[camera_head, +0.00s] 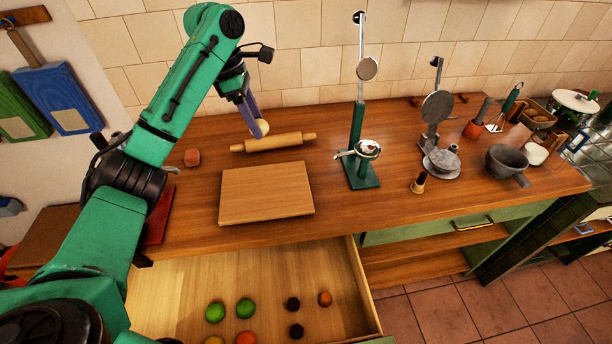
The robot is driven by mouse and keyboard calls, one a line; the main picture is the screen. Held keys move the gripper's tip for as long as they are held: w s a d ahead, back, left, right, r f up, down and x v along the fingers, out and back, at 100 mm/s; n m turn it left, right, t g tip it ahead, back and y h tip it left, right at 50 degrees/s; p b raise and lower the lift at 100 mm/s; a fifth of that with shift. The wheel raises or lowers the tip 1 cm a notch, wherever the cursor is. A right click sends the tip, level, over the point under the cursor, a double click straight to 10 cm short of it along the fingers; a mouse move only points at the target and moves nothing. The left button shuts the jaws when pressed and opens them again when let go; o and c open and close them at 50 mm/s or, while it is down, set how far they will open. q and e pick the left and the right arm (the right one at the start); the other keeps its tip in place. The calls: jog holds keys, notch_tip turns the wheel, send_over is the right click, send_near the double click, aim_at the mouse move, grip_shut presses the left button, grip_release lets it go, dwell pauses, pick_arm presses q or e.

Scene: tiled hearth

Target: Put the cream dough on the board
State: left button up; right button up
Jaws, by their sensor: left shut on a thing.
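My left gripper (257,124) comes down from the upper left and is shut on the cream dough (263,127), a small pale ball partly hidden by the fingers. It is behind the rolling pin (280,142), towards the wall. I cannot tell its exact height above the counter. The board (266,192) is a flat wooden rectangle on the counter, in front of the rolling pin. Its top is bare. My right gripper is not in view.
A green press stand (362,165) stands right of the board. An open drawer (262,292) below the front edge holds several fruits and dark pieces. More kitchenware, including a grey mortar (505,160), stands at the right.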

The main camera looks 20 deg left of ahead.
pick_arm(q)
jog(key=f, duration=0.2)
jog(key=f+b, duration=0.1)
jog(key=shift+s+a+f, duration=0.15)
jog(key=shift+s+f, duration=0.05)
jog(key=shift+s, duration=0.05)
jog(key=p, duration=0.2)
send_over(267, 189)
jog(key=a, duration=0.2)
notch_tip(267, 189, down, 5)
jog(key=x, duration=0.3)
jog(key=a+x, duration=0.1)
jog(key=x, duration=0.3)
jog(key=s+p+x, duration=0.1)
jog(key=x, duration=0.2)
jog(key=shift+s+a+f, duration=0.1)
jog(key=shift+a+f, duration=0.1)
jog(key=shift+f, duration=0.35)
jog(key=shift+a+f, duration=0.1)
jog(key=shift+f, duration=0.1)
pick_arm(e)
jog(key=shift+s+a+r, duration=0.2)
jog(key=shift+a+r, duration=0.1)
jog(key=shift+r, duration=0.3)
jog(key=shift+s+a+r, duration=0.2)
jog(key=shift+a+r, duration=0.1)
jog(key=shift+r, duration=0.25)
pick_arm(q)
jog(key=o, duration=1.3)
jog(key=shift+o, duration=0.2)
